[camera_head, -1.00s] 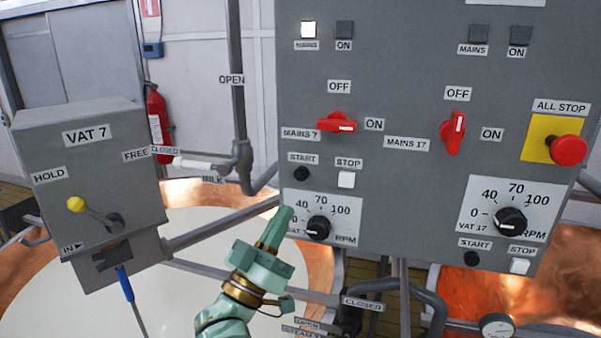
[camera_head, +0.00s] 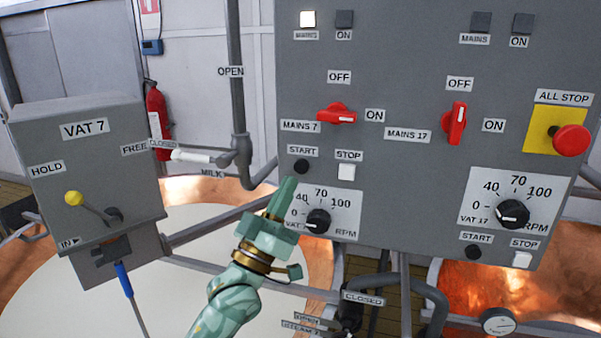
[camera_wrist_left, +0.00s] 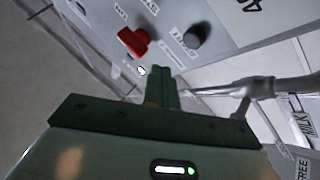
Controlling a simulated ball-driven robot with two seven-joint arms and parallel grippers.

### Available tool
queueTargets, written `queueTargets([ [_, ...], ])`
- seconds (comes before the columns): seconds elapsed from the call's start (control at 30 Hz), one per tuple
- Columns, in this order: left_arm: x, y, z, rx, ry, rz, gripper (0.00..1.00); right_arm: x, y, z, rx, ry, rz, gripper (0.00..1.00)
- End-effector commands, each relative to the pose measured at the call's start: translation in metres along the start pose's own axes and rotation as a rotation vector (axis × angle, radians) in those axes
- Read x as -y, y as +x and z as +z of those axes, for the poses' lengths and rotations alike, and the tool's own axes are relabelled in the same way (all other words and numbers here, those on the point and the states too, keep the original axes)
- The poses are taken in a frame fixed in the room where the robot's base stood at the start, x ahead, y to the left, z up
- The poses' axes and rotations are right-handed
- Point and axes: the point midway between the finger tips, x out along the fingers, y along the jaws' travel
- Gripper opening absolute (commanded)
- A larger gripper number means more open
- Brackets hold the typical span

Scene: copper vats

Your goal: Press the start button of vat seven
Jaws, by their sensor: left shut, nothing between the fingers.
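The vat seven start button (camera_head: 301,167) is a small black round button under its START label on the grey panel (camera_head: 400,190). In the head view, my left gripper (camera_head: 288,183) is shut and empty. It points up at the panel, its tips just below and left of the button and overlapping the edge of the dial plate. The button shows uncovered; I cannot tell how far the tips are from the panel. The left wrist view shows the closed fingers (camera_wrist_left: 160,85) below a dark round button (camera_wrist_left: 197,34) and a red switch (camera_wrist_left: 133,41). My right gripper is not in view.
The white stop button (camera_head: 346,172) is right of start. The vat seven speed dial (camera_head: 318,220) is below and the red mains switch (camera_head: 337,117) above. A pipe valve with a white handle (camera_head: 192,156) is to the left. The VAT 7 box (camera_head: 95,170) stands further left.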

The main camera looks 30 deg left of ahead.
Motion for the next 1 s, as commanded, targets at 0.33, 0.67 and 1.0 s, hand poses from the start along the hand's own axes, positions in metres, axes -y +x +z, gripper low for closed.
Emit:
queueTargets([
  [0.33, 0.018, 0.025, 0.018, 0.0, -0.001, 0.0, 0.0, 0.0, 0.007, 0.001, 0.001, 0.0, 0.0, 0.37],
  [0.67, 0.02, 0.029, 0.02, 0.0, -0.001, 0.0, 0.0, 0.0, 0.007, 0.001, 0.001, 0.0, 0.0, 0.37],
  [1.0, 0.02, 0.028, 0.02, 0.0, -0.001, 0.0, 0.0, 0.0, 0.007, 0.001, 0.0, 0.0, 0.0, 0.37],
])
